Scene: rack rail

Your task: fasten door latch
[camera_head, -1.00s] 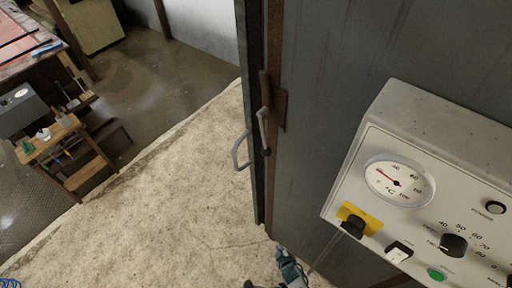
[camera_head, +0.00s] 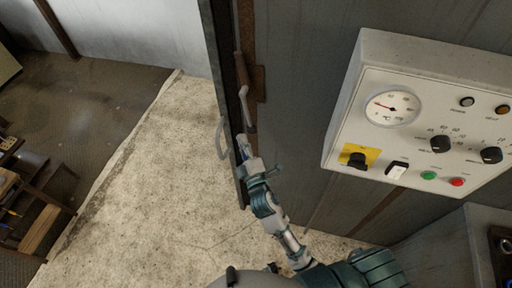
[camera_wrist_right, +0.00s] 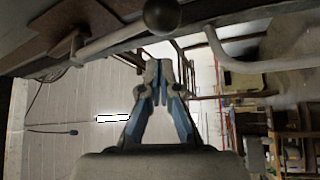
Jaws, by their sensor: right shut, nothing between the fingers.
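The latch lever (camera_head: 245,103) is a pale bar on a rusty brown plate at the edge of the grey metal wall. In the right wrist view it is a bar (camera_wrist_right: 112,40) ending in a dark ball knob (camera_wrist_right: 162,15). The door (camera_head: 228,92) is seen nearly edge-on, with a pale loop handle (camera_head: 221,138) that also shows in the wrist view (camera_wrist_right: 240,62). My right gripper (camera_head: 243,141) is shut and empty, just below the lever's lower end; in the wrist view its fingertips (camera_wrist_right: 159,82) lie below the knob, apparently apart from it. My left gripper is not in view.
A white control box (camera_head: 340,145) with a dial and knobs juts from the wall to the right of my right arm. A grey box (camera_head: 478,250) stands at the lower right. Concrete floor (camera_head: 165,185) is clear on the left, with wooden furniture (camera_head: 42,222) beyond it.

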